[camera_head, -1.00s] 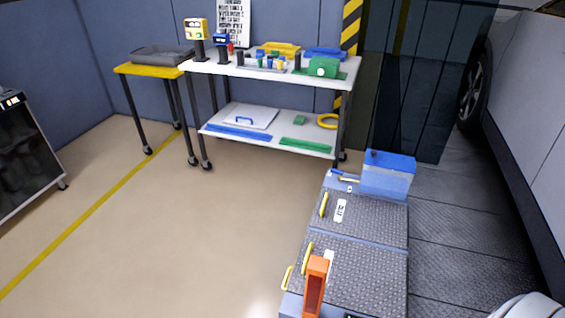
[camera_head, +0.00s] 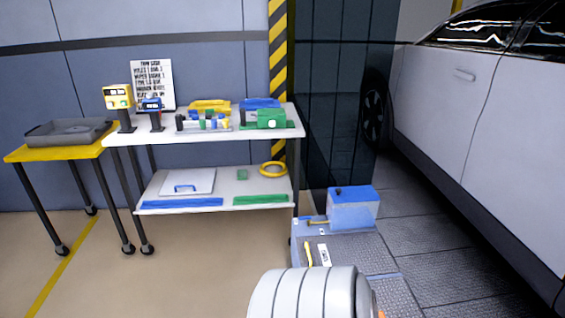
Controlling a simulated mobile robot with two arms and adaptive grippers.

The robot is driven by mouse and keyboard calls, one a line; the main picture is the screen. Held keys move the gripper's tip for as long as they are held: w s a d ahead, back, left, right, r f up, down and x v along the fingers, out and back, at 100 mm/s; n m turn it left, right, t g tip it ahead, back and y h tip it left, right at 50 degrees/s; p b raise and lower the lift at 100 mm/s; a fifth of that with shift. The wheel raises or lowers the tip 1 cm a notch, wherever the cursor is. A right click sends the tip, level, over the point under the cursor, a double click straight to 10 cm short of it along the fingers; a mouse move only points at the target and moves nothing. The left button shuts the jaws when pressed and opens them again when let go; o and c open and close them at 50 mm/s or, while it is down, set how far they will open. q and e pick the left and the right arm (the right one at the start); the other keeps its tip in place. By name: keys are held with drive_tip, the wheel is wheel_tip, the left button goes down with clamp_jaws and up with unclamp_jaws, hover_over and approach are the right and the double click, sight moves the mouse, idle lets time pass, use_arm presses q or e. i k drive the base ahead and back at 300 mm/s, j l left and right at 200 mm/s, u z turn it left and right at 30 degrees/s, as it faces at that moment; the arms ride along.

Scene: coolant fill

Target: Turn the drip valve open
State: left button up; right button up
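A translucent blue container with a blue lid (camera_head: 353,208) stands at the far end of the grey treadplate platform (camera_head: 372,258), right of the cart. A small yellow lever (camera_head: 318,223) lies low at the container's left side. It is too small to tell whether it is the drip valve or how it is turned. A white, ribbed arm link of mine covers the near part of the platform at the bottom centre. Neither of my grippers shows in the head view.
A white two-shelf cart (camera_head: 215,136) holds a yellow device (camera_head: 117,97), a green unit (camera_head: 268,118) and coloured trays. A yellow-topped stand (camera_head: 52,153) carries a grey tray (camera_head: 67,133). A white car (camera_head: 480,130) stands at right. Floor is clear at lower left.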

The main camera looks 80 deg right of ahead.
sight(308, 218)
drive_tip(key=i+l+z, duration=0.1)
drive_tip(key=i+z, duration=0.8)
drive_tip(key=i+j+z, duration=0.15)
drive_tip(key=i+z, duration=0.3)
drive_tip(key=k, duration=0.1)
